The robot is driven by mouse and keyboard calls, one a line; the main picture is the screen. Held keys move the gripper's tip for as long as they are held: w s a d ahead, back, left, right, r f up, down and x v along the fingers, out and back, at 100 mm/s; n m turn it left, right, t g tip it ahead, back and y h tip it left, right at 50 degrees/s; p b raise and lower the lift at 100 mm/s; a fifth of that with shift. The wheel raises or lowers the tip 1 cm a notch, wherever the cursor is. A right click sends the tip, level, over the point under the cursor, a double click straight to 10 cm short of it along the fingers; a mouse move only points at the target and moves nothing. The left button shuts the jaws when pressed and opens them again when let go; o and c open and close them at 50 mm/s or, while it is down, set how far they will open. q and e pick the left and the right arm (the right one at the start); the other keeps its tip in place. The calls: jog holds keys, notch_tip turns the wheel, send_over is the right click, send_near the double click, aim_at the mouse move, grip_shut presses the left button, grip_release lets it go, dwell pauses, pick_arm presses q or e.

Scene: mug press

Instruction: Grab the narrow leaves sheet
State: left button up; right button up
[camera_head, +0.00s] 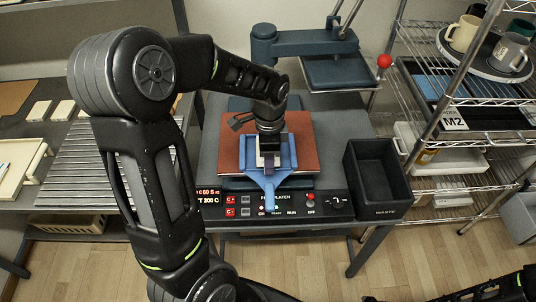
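I cannot pick out the narrow leaves sheet by any printed pattern. Small pale sheets or tiles (38,111) lie on the left-hand surface, too small to read. My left gripper (268,158) points down over the reddish-brown pad (306,142) of the press, inside a blue fork-shaped frame (268,184). A small pale and purple patch shows at its fingertips; I cannot tell whether it is held, and the finger gap is unclear. Part of my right arm shows at the bottom right; its gripper is not clearly visible.
The press's raised blue-grey head (305,45) stands behind the pad, with a red ball knob (384,61). A black waste bin (378,172) is right of the control panel (285,204). Mugs (464,33) stand on a round tray on the wire shelf. A ribbed grey mat (95,165) lies left.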

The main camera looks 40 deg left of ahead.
aim_at(260, 161)
pick_arm(q)
jog(key=shift+f, duration=1.55)
grip_shut()
